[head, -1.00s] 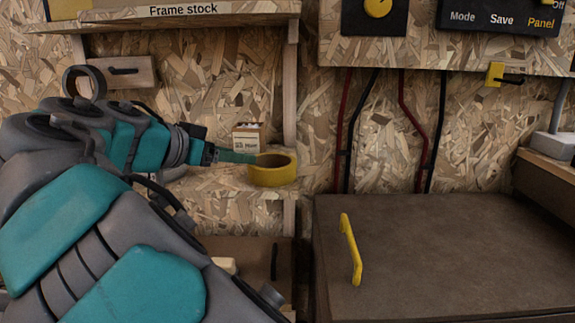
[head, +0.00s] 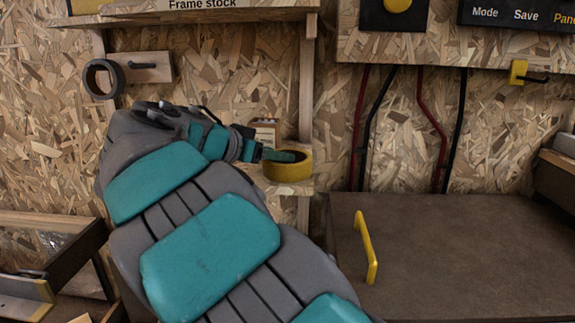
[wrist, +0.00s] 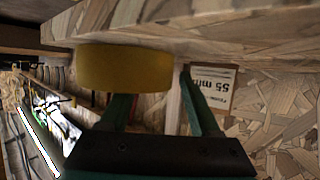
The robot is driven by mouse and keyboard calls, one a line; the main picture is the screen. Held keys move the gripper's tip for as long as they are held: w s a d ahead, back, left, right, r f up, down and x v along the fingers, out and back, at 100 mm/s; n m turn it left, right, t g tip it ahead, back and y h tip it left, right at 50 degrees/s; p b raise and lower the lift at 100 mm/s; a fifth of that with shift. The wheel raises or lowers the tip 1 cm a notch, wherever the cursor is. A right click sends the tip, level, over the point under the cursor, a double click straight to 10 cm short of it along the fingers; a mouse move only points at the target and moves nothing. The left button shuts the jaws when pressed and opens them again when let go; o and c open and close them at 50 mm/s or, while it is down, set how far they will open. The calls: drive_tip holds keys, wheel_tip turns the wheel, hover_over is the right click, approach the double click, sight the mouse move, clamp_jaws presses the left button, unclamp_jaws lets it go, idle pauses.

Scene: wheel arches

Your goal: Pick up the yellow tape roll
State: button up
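The yellow tape roll (head: 288,171) lies flat on a small wooden shelf, near its right end. My gripper (head: 283,156) reaches it from the left in the head view, with a teal finger over the near-left rim and its tip at the roll's opening. In the wrist view, my gripper (wrist: 152,88) has its two fingers well apart. The yellow tape roll (wrist: 125,68) covers the tip of the left finger; the right finger stands to the right of the roll. I cannot tell whether either finger touches it.
A small labelled box (head: 265,131) stands behind my gripper on the shelf; its label shows in the wrist view (wrist: 213,86). A black ring (head: 102,79) hangs on a peg at upper left. A brown cabinet top with a yellow handle (head: 366,247) is at right. A wooden post (head: 307,100) rises beside the roll.

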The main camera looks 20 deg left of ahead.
clamp_jaws()
idle(0.3)
drive_tip(key=shift+r, duration=0.1)
idle(0.4)
